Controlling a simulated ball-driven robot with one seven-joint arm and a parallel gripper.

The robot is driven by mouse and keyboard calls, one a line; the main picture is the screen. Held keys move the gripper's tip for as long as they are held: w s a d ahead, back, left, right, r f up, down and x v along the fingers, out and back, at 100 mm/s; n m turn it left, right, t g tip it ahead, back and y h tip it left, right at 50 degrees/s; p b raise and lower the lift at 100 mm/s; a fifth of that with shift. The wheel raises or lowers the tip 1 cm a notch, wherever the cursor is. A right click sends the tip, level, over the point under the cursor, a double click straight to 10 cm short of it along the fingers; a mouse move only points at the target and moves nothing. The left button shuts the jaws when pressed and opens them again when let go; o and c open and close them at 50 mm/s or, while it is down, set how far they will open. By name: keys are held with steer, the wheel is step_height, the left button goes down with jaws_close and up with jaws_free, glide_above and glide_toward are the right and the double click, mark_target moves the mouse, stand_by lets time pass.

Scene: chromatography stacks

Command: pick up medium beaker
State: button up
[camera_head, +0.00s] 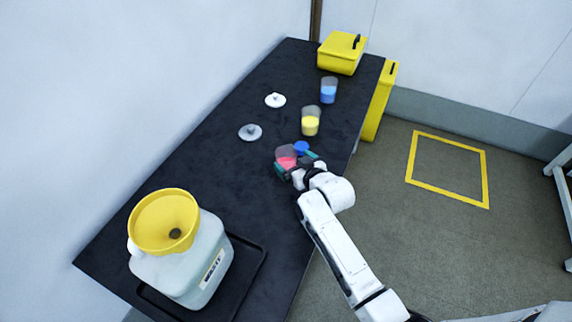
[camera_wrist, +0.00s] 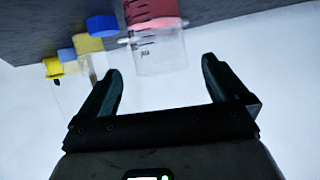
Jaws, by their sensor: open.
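A clear beaker with pink-red liquid (camera_head: 286,156) stands on the black bench by my gripper (camera_head: 297,165). In the wrist view, which looks upside down, this beaker (camera_wrist: 158,55) is ahead of my gripper (camera_wrist: 162,66), roughly between the two dark fingertips. The fingers are apart; I cannot tell whether either touches the glass. A beaker with yellow liquid (camera_head: 311,122) stands farther back, and one with blue liquid (camera_head: 328,90) beyond it. No label I can read says which is the medium one.
A small blue item (camera_head: 301,147) is right beside the pink beaker. Two pale lid-like discs (camera_head: 250,132) (camera_head: 275,100) lie to the left. A white canister with yellow funnel (camera_head: 165,222) sits on a black tray (camera_head: 256,268) in front. A yellow box (camera_head: 341,55) is at the back.

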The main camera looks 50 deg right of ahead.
mark_target(282, 152)
steer(key=shift+p+x, duration=0.35)
steer(key=shift+x, duration=2.5)
steer(key=shift+f, duration=0.1)
steer(key=shift+s, duration=0.1)
steer(key=c, duration=1.1)
